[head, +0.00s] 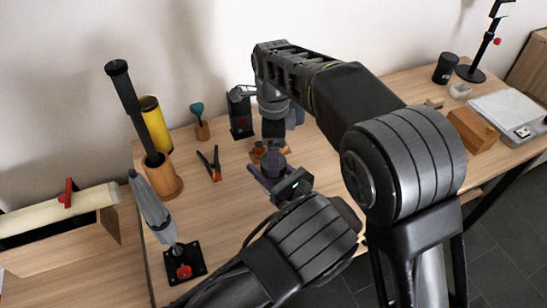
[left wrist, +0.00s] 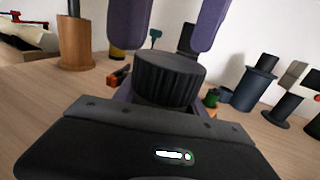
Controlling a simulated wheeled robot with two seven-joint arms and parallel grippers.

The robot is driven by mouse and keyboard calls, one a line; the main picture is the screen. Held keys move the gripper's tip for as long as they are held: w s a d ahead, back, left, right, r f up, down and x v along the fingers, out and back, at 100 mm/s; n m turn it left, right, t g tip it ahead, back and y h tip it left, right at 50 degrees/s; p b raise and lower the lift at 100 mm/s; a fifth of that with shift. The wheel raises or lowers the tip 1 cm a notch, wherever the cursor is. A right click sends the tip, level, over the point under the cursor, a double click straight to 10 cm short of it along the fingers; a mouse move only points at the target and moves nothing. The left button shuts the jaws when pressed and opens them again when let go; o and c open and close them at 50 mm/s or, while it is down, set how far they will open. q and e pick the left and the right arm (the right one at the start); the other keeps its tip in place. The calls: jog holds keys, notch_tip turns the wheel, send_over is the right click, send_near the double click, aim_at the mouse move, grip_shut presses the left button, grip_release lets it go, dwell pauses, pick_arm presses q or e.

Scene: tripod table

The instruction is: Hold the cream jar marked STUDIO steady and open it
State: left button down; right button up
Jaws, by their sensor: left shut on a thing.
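The jar's wide black ribbed lid (left wrist: 168,78) shows in the left wrist view. Its top also shows in the head view (head: 273,162). The jar body is mostly hidden below the lid, and no STUDIO marking is visible. My left gripper (head: 270,173) has purple fingers on both sides of the jar, shut on it under the lid. My right gripper comes down from above. In the left wrist view its two purple fingers (left wrist: 172,45) stand apart just above the lid, apparently not closed on it. In the head view its fingers are hard to make out.
Orange-handled pliers (head: 210,163) lie left of the jar. A wooden cup (head: 163,178) with a black rod and a black-based stand (head: 185,262) are farther left. A black box (head: 240,113) stands behind. A wooden block (head: 473,130) and a scale (head: 508,115) are far right.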

jog(key=shift+r, duration=0.45)
jog(key=shift+w+d, duration=0.15)
jog(key=shift+d, duration=0.1)
jog(key=shift+c, duration=1.4)
jog(key=shift+w+r, duration=0.1)
jog(key=shift+r, duration=0.15)
jog(key=r, duration=0.1)
jog(key=a+r, duration=0.1)
jog(key=r, duration=0.1)
jog(key=shift+s, duration=0.2)
jog(key=shift+d, duration=0.25)
jog(key=shift+f, duration=0.15)
